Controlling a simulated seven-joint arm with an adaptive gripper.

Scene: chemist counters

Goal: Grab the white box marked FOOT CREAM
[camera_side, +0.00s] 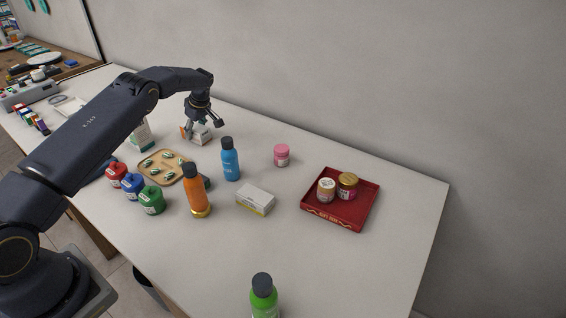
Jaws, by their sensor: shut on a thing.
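My gripper (201,124) points down at the back of the counter, left of the blue bottle. It is shut on a small white box (202,136), whose upper part is partly hidden by the fingers. I cannot read its marking at this size. I cannot tell whether the box touches the counter. Another white box (255,200) with a yellowish edge lies flat near the middle of the counter. A taller white and green box (141,135) stands to the left of my gripper, partly hidden by my arm.
A blue bottle (230,162) and an orange bottle (197,194) stand right and in front of my gripper. A wooden tray (146,171) holds green and white items. A pink jar (281,155) and a red tray (336,218) with two jars are farther right. The right counter end is clear.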

